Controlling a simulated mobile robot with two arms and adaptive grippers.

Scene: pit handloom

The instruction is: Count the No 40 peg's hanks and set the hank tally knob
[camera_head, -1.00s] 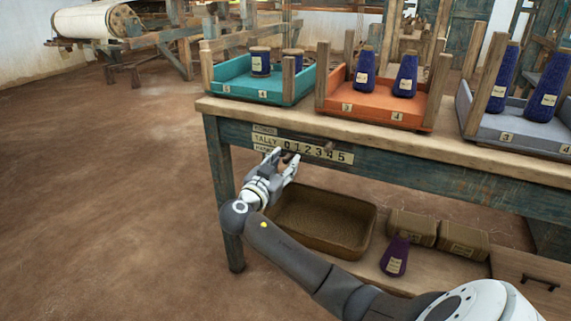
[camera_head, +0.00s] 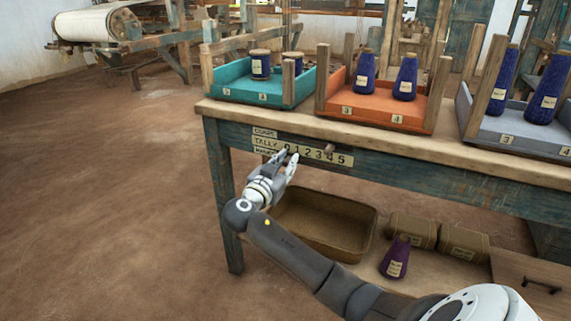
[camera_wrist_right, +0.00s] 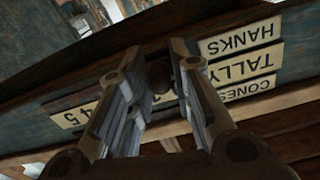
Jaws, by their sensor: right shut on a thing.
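The tally plate (camera_head: 318,154) on the bench's front rail carries the digits 0 to 5. The labels CONES, TALLY and HANKS are stacked at its left; the HANKS label (camera_wrist_right: 240,37) reads upside down in the right wrist view. My right gripper (camera_head: 289,157) is at the plate below the low digits. Its fingers are shut on a dark round knob (camera_wrist_right: 159,76) on the HANKS side, mostly hidden in the head view. A second knob (camera_head: 328,149) sits along the plate's upper edge near 3. No hanks and no peg marked No 40 can be made out. My left gripper is not in view.
On the bench top stand a teal tray (camera_head: 235,93), an orange tray (camera_head: 370,115) and a grey tray (camera_head: 500,140) with blue cones or spools. Below are an empty brown bin (camera_head: 335,245), a purple cone (camera_head: 396,258) and brown bundles (camera_head: 464,243). Floor at left is clear.

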